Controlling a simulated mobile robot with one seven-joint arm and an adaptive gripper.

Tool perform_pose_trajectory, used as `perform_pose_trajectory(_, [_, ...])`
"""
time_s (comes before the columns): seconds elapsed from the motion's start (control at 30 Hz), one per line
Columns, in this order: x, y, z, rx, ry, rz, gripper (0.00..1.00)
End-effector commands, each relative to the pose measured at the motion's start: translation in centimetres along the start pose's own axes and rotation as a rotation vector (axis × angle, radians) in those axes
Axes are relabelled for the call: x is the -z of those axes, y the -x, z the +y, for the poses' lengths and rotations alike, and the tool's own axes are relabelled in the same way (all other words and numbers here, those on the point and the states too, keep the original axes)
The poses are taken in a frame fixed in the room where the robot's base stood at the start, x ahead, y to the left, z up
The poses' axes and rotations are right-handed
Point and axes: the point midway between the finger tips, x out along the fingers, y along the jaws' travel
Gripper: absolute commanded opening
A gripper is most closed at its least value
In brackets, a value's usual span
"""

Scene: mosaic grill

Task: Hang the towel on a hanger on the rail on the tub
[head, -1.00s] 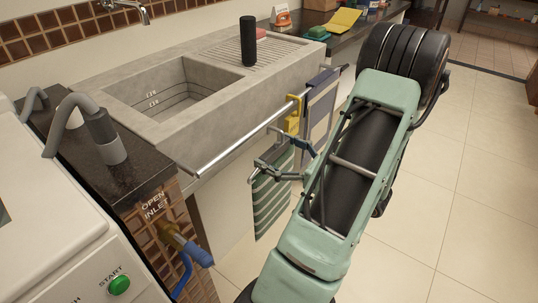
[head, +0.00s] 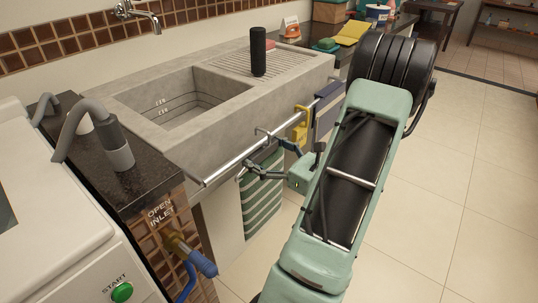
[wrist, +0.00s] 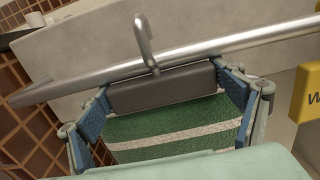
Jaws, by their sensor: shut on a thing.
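The green and white striped towel (head: 262,203) hangs from a dark hanger, below the front rail of the tub. My gripper (head: 265,158) is shut on the hanger. In the wrist view the blue finger pads of my gripper (wrist: 164,98) sit at both ends of the hanger's dark bar (wrist: 165,88), with the towel (wrist: 175,135) below it. The hanger's metal hook (wrist: 146,42) rises across the metal rail (wrist: 215,48), its bent tip above it. I cannot tell whether the hook rests on the rail. The rail (head: 232,165) also shows in the head view.
A yellow tag (head: 301,124) and a dark blue hanging item (head: 327,98) are on the rail to the right. The concrete tub (head: 200,135) is behind. A blue-handled inlet valve (head: 198,260) sticks out at lower left. The tiled floor at right is clear.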

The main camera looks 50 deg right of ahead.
Motion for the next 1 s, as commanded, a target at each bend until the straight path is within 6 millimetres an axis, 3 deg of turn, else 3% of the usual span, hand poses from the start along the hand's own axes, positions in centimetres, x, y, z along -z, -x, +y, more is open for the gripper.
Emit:
perform_pose_trajectory(0.17, [0.0, -1.3, 0.1, -0.002, 0.001, -0.002, 0.41])
perform_pose_trajectory(0.5, [2.1, -1.1, 0.0, 0.0, 0.001, -0.001, 0.41])
perform_pose_trajectory(0.97, [2.4, -1.1, 0.0, 0.0, 0.001, -0.001, 0.41])
perform_pose_trajectory(1.0, [2.4, -1.1, 0.0, 0.0, 0.001, -0.001, 0.89])
